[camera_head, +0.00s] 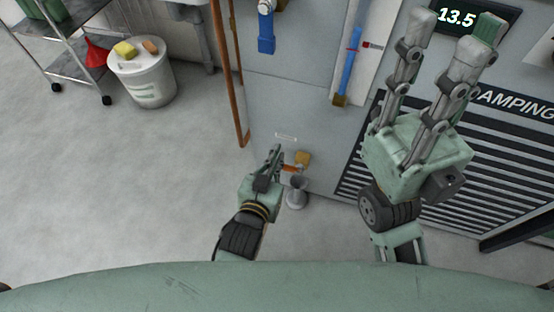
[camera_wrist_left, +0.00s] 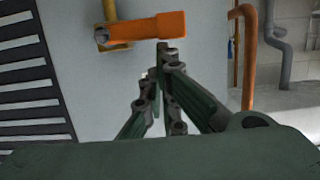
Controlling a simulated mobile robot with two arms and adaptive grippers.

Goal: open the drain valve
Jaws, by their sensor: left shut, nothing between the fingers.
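The drain valve (camera_head: 303,157) is a small brass fitting low on the grey cabinet front, with an orange lever (camera_head: 291,168). In the left wrist view the orange lever (camera_wrist_left: 155,26) lies roughly sideways from the brass body (camera_wrist_left: 108,33). My left gripper (camera_head: 275,153) is shut and empty, close to the lever in the head view. In the left wrist view its fingertips (camera_wrist_left: 165,48) are just below the lever's free end; I cannot tell whether they touch. My right gripper (camera_head: 453,32) is open and empty, raised in front of the cabinet at the right.
A grey cup-like drain (camera_head: 297,192) stands on the floor below the valve. A copper pipe (camera_head: 229,80) runs down the cabinet's left edge. A blue lever (camera_head: 266,35) and a blue tube (camera_head: 350,60) are higher up. A white bucket (camera_head: 142,82) stands left; the floor between is clear.

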